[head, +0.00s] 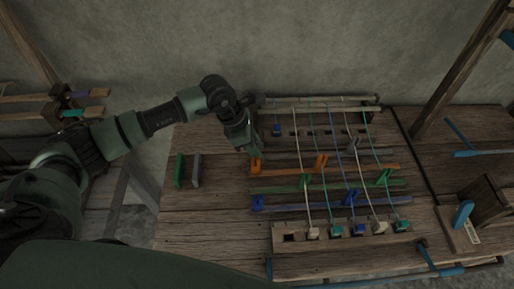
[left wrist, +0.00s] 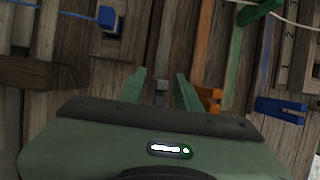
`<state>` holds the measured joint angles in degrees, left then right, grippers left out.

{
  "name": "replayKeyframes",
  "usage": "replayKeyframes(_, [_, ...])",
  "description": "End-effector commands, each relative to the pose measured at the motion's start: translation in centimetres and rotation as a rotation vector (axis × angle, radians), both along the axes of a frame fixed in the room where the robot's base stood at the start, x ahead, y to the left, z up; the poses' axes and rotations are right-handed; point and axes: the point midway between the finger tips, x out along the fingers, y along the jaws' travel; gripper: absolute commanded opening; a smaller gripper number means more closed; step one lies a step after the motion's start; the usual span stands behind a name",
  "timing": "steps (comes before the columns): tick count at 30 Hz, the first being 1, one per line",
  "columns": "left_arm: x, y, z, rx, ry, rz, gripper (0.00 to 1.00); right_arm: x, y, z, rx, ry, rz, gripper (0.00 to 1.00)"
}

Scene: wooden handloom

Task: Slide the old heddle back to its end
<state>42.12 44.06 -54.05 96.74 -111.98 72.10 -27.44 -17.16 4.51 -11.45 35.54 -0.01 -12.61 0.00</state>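My left gripper (head: 252,150) hangs at the left end of the orange rail (head: 367,167), right by an orange heddle (head: 256,167). In the left wrist view its two fingers (left wrist: 160,88) stand apart with no heddle seen between them. There the orange heddle (left wrist: 210,100) is just right of the right finger, partly hidden by it. A second orange heddle (head: 320,162) stands further along the rail. Green heddles (head: 304,181) (head: 386,178) sit on the green rail, and blue heddles (head: 257,203) (head: 350,199) on the blue rail. Which one is old I cannot tell. My right gripper is out of view.
Threads run over the rails to weights (head: 313,233) in a slotted wooden bar (head: 291,237) in front. Loose green (head: 179,170) and grey (head: 196,170) pieces stand left of the rails. A wooden block (head: 488,199) is at right. The table's front left is clear.

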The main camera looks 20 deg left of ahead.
Motion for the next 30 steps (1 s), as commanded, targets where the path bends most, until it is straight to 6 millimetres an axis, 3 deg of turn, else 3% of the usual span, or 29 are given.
replayKeyframes(9, [-0.7, 2.1, 4.6, 0.003, -0.005, 0.001, 0.33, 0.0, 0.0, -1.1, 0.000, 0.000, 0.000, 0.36])
replayKeyframes(15, [-1.0, 2.8, 6.6, 0.001, -0.003, 0.003, 0.33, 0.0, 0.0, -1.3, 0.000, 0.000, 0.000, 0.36])
replayKeyframes(30, [-1.1, 2.8, 6.8, 0.000, -0.001, 0.003, 0.33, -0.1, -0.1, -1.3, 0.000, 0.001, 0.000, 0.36])
